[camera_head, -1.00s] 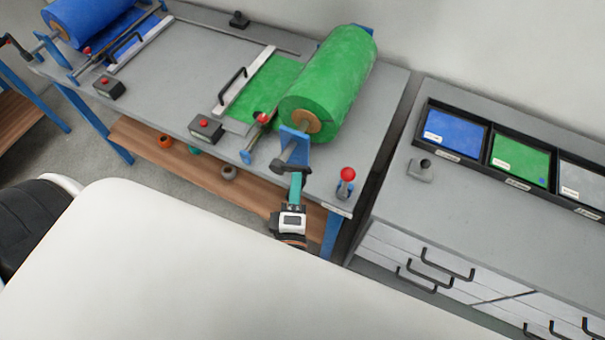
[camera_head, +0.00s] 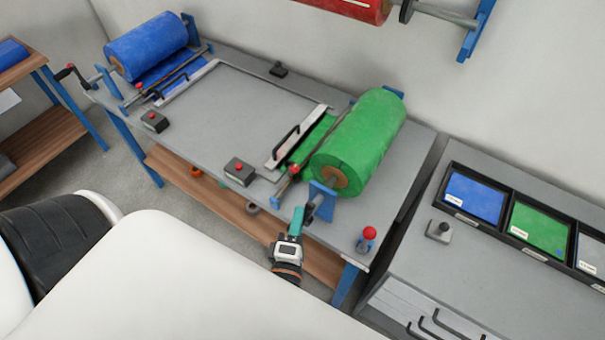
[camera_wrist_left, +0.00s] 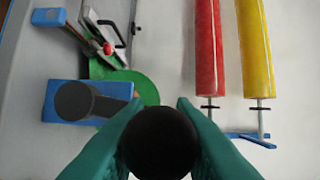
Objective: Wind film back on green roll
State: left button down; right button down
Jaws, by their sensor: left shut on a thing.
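The green roll (camera_head: 362,140) lies on its rack at the right end of the grey table. A short green film strip (camera_head: 315,138) runs from it towards a pale bar with a black handle (camera_head: 285,146). My left gripper (camera_head: 298,219) is at the near end of the roll, by the blue bracket (camera_head: 323,200). In the left wrist view its teal fingers are shut on the round black crank grip (camera_wrist_left: 158,143). The dark crank hub (camera_wrist_left: 75,101) shows beside it at the bracket. The crank arm is mostly hidden. My right gripper is out of view.
A red-knobbed lever (camera_head: 368,238) stands at the table's near right corner. A red-button box (camera_head: 240,171) sits left of the film. The blue roll (camera_head: 146,45) is at the far left end. A cabinet with sample trays (camera_head: 473,195) stands right. The table's middle is clear.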

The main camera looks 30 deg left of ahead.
pick_arm(q)
jog(key=shift+a+r+n+g+p, duration=0.2)
jog(key=shift+a+n+g+p, duration=0.1)
jog(key=shift+a+n, duration=0.5)
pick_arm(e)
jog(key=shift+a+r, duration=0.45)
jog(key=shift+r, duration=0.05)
pick_arm(q)
jog(key=shift+a, duration=0.1)
jog(key=c, duration=1.2)
grip_release()
jog(key=shift+f, duration=0.15)
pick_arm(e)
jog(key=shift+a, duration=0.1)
pick_arm(q)
jog(key=shift+s, duration=0.1)
jog(key=b+v, duration=0.4)
jog(key=v, duration=0.7)
jog(key=shift+s, duration=0.4)
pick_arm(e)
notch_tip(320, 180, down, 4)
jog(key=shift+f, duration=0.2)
